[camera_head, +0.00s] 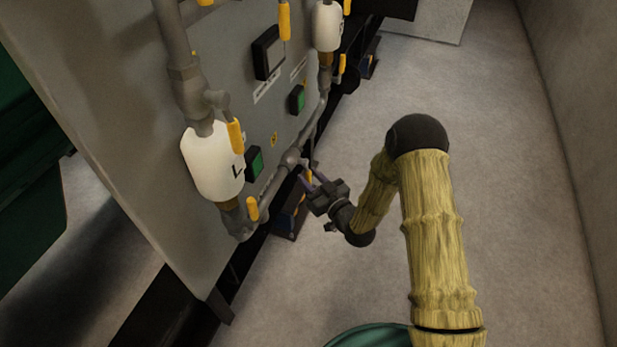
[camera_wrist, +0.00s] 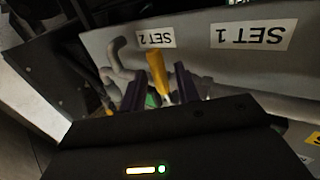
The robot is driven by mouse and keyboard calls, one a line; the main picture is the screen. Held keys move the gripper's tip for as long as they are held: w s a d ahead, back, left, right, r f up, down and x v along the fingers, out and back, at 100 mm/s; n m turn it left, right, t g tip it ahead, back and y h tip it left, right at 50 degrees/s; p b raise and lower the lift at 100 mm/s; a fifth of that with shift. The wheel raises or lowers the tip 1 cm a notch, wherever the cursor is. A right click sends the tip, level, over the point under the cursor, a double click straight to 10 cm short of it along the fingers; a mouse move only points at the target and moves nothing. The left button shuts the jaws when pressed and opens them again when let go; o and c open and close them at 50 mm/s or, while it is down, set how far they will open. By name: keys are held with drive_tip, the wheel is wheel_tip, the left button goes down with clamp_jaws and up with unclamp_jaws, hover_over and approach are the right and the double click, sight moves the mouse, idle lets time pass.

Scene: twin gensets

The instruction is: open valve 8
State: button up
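My gripper (camera_head: 311,178) is at the lower pipe of the grey panel, low on its right side. In the wrist view my gripper (camera_wrist: 162,86) is open, with its two dark fingers apart. A yellow valve handle (camera_wrist: 157,72) shows between and just beyond the fingers; I cannot tell whether they touch it. In the head view a yellow handle (camera_head: 309,174) is partly hidden at the fingertips. No label with the number 8 is readable, so I cannot confirm which valve this is.
The grey panel (camera_head: 130,120) carries pipes, other yellow handles (camera_head: 236,136), a white canister (camera_head: 212,165) and green buttons (camera_head: 255,164). Labels SET 1 (camera_wrist: 252,35) and SET 2 (camera_wrist: 155,38) appear upside down in the wrist view. The floor (camera_head: 530,170) to the right is clear up to a wall.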

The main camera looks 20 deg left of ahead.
drive_tip(key=shift+w+a, duration=0.4)
drive_tip(key=shift+a, duration=0.15)
clamp_jaws()
